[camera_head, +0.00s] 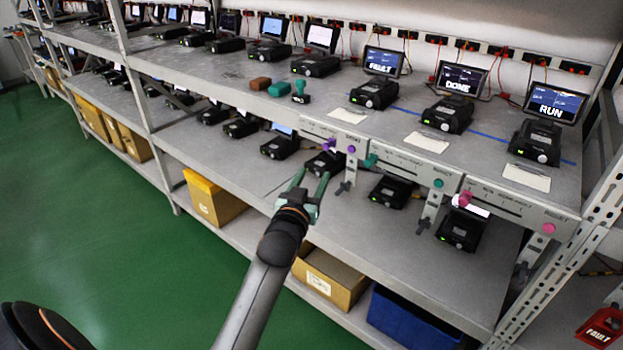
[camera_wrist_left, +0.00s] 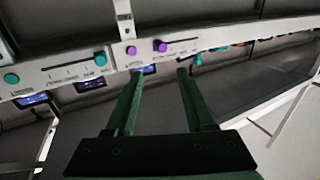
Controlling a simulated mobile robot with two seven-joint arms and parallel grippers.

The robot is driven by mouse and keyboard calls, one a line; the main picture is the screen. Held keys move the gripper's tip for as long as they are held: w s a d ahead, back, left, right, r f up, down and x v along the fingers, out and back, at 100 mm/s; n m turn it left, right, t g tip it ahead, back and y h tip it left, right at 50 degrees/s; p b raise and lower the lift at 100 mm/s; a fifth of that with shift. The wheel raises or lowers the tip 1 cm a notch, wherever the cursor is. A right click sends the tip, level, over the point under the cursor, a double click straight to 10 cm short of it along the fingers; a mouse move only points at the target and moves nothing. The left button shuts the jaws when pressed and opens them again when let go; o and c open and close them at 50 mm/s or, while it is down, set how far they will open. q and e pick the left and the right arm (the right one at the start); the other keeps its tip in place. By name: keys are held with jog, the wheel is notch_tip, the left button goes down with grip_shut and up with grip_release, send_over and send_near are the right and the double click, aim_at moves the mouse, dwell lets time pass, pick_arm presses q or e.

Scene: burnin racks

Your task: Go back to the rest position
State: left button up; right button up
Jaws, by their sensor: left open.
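My left gripper (camera_head: 312,184) is open and empty, with two green fingers pointing up in front of the rack's middle shelf. It shows in the left wrist view (camera_wrist_left: 158,85) too, its fingers apart with nothing between them. Beyond the fingers is the shelf-edge panel with a purple knob and slider (camera_head: 350,149). The purple knob also shows in the left wrist view (camera_wrist_left: 160,46). The fingers look apart from the panel. My right gripper is in neither view.
Below are a yellow box (camera_head: 208,197), a cardboard box (camera_head: 330,281) and a blue bin (camera_head: 412,322). The green floor (camera_head: 90,220) at left is clear.

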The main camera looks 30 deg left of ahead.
pick_arm(q)
jog(key=shift+f, duration=0.1)
dwell(0.5)
jog(key=s+d+f+m+g+h, duration=0.2)
jog(key=s+d+f, duration=0.25)
jog(key=f, duration=0.45)
jog(key=s+d+f+m+g+h, duration=0.2)
jog(key=s+d+f, duration=0.3)
jog(key=f, duration=0.4)
jog(key=s+d+f+g+h, duration=0.1)
jog(key=s+d+f, duration=0.1)
jog(key=s+f, duration=0.2)
jog(key=s+d+f+m+g+h, duration=0.1)
jog(key=s+d+f, duration=0.2)
jog(key=s, duration=0.5)
jog(key=s+d+f+g+h, duration=0.1)
jog(key=s+d+f+g, duration=0.1)
jog(key=s+f, duration=0.2)
jog(key=s, duration=0.3)
jog(key=shift+d+f, duration=0.3)
jog(key=shift+d, duration=0.1)
